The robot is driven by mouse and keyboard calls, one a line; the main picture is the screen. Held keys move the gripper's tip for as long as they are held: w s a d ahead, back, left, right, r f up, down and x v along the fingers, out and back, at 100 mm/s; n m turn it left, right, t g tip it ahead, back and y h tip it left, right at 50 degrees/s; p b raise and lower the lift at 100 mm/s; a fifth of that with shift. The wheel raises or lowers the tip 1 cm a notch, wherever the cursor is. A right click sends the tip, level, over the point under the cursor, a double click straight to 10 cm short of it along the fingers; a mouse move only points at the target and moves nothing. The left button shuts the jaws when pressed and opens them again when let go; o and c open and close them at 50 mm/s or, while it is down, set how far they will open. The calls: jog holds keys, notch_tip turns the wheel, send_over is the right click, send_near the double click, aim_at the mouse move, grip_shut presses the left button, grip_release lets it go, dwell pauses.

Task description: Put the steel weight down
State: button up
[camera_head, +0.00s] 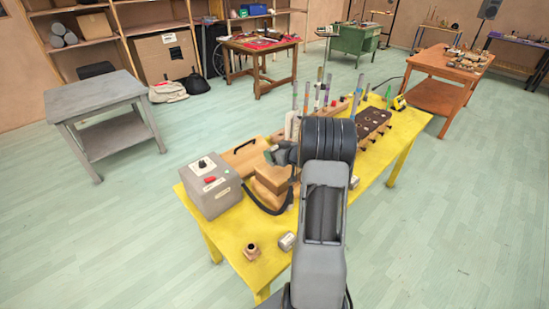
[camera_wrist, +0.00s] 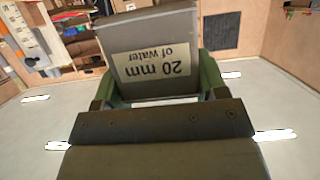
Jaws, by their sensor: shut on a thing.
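My gripper (camera_wrist: 158,88) is shut on a grey, flat-faced thing (camera_wrist: 135,50) in the wrist view. Its pale label reads "20 mm of water", upside down in the picture; nothing on it marks it as a steel weight. Green fingers hold its two sides. In the head view my gripper (camera_head: 280,153) is over the yellow table (camera_head: 235,228), partly hidden by my wrist. A small grey metallic piece with a pale label (camera_head: 287,241) lies near the table's front edge; I cannot tell if it is the steel weight.
A grey control box (camera_head: 211,187) stands on the table's left. A small brown piece (camera_head: 252,251) lies near the front. A dark block with holes (camera_head: 375,122) and upright tubes (camera_head: 326,90) crowd the back. Bare yellow surface shows at the front left.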

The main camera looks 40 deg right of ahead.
jog(key=shift+w+f+p, duration=0.15)
jog(key=shift+f+p, duration=0.05)
jog(key=shift+f, duration=0.65)
jog(key=shift+w+f+p, duration=0.1)
jog(key=shift+f+p, duration=0.1)
jog(key=shift+f, duration=0.65)
jog(key=shift+f, duration=0.15)
jog(key=o, duration=1.3)
jog(key=shift+f, duration=0.1)
